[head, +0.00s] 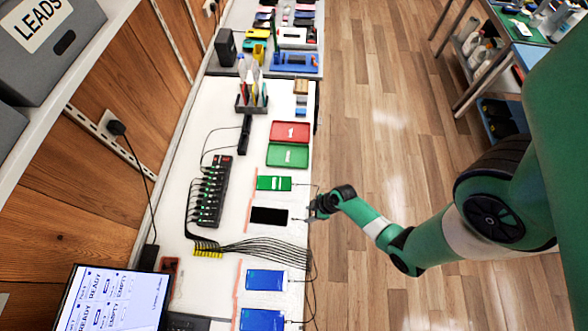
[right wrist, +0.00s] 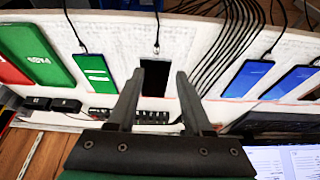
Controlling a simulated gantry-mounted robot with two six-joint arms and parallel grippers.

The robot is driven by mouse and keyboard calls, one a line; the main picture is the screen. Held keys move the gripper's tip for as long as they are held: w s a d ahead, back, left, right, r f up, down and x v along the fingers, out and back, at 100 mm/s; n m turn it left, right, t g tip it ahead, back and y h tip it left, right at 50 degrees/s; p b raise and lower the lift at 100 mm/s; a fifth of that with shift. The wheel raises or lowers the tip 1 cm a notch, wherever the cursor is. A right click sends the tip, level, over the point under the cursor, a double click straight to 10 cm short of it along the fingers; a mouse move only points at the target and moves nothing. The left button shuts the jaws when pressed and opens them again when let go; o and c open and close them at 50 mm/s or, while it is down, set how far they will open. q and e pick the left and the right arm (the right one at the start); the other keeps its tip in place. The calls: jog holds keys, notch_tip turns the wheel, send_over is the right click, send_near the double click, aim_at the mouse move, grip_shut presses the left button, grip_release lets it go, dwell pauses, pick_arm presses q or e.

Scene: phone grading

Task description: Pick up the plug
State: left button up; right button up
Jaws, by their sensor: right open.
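A phone with a black screen (head: 269,216) lies on the white bench near its right edge. In the right wrist view the black phone (right wrist: 155,78) shows between my fingers. A small plug (right wrist: 156,49) on a dark cable lies at the phone's upper end in that view; I cannot tell whether it is seated in the phone. My right gripper (head: 311,213) is open and empty at the bench edge, beside the phone's cable end. Its two fingers (right wrist: 157,95) point towards the phone and plug. My left gripper is not in view.
A green-screen phone (head: 273,184) lies above, and two blue-screen phones (head: 265,279) lie below, with cables at their right ends. A bundle of black cables (head: 265,247) crosses the bench. A charging hub (head: 213,190), red tray (head: 290,131) and green tray (head: 287,155) stand nearby.

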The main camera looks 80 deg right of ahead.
jog(key=b, duration=0.7)
send_near(295, 219)
jog(key=shift+x, duration=1.1)
jog(key=shift+a+r, duration=0.1)
jog(key=shift+a, duration=0.05)
jog(key=b+x, duration=0.2)
jog(key=x, duration=0.2)
jog(key=shift+s+d+f+b, duration=0.1)
jog(key=shift+d+f+b, duration=0.15)
jog(key=shift+b, duration=0.1)
jog(key=shift+w+f, duration=0.25)
jog(key=shift+f, duration=0.1)
grip_shut()
